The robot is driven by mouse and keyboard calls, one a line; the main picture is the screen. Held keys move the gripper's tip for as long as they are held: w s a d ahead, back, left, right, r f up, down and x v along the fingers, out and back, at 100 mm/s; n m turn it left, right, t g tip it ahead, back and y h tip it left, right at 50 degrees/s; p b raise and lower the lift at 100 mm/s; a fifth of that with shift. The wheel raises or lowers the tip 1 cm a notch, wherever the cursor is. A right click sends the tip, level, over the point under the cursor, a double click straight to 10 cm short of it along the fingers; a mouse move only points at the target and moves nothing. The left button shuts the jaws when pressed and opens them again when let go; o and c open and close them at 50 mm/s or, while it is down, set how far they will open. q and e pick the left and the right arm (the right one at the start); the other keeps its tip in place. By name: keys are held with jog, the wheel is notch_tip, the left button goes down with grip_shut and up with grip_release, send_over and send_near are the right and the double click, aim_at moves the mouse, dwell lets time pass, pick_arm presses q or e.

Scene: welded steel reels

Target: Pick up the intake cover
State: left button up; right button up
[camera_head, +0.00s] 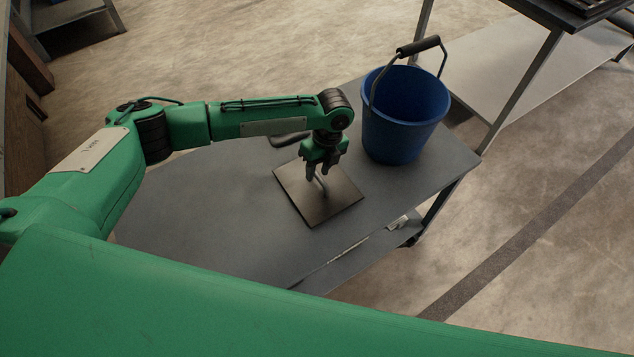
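The intake cover, seemingly the dark square plate (338,205), lies flat on the grey table in the head view. A thin, light curved handle (323,187) stands up near its middle. My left gripper (319,174) points down right above the plate. Its two dark fingers are apart, with the top of the handle close to or between them. The fingers partly hide the handle, and contact cannot be made out. My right gripper is not in view.
A blue bucket (398,140) with a raised black-gripped handle stands just right of my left gripper. A dark rounded object (289,139) shows behind the plate. The grey table (215,215) is clear on the left. A shelf or bench (560,45) stands beyond, upper right.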

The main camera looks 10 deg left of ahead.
aim_at(317, 174)
pick_arm(q)
jog(key=shift+s+a+f, duration=0.1)
jog(key=shift+s+f, duration=0.05)
jog(key=shift+f, duration=0.5)
jog(key=shift+s+a+f, duration=0.1)
jog(key=shift+f, duration=0.55)
grip_shut()
jog(key=shift+d, duration=0.1)
jog(key=shift+r, duration=0.15)
notch_tip(317, 174, up, 20)
